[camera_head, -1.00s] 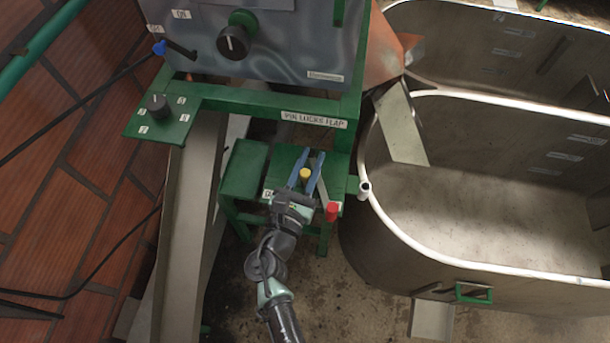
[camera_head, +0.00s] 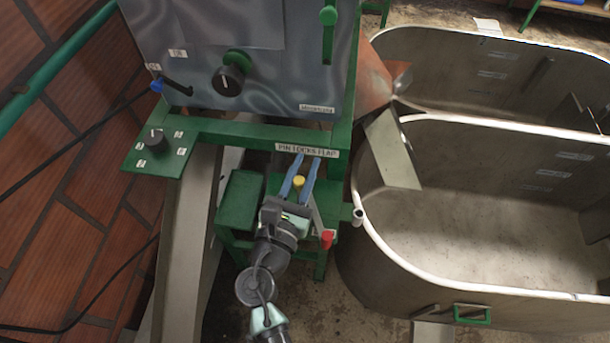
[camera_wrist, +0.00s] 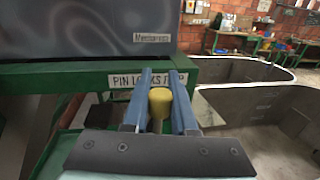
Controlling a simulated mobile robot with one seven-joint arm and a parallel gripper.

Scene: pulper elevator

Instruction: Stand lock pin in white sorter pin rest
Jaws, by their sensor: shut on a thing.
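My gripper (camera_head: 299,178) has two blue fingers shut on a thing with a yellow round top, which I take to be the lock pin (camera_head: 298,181). In the wrist view the yellow-topped pin (camera_wrist: 160,103) shows between the fingers; its lower part is hidden by my gripper. The fingertips overlap the label "PIN LOCKS FLAP" (camera_head: 307,150) on the green frame in both views; I cannot tell whether they touch it. A short white open-ended tube (camera_head: 358,215) is at the end of a green bar to the right; I cannot tell whether it is the pin rest.
A red-ended lever (camera_head: 327,238) stands close to my gripper's right. A green stand (camera_head: 240,197) lies beneath and left. A metal chute (camera_head: 391,150) and a large grey tank (camera_head: 470,235) are at the right. The grey machine body (camera_head: 250,60) stands behind the frame.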

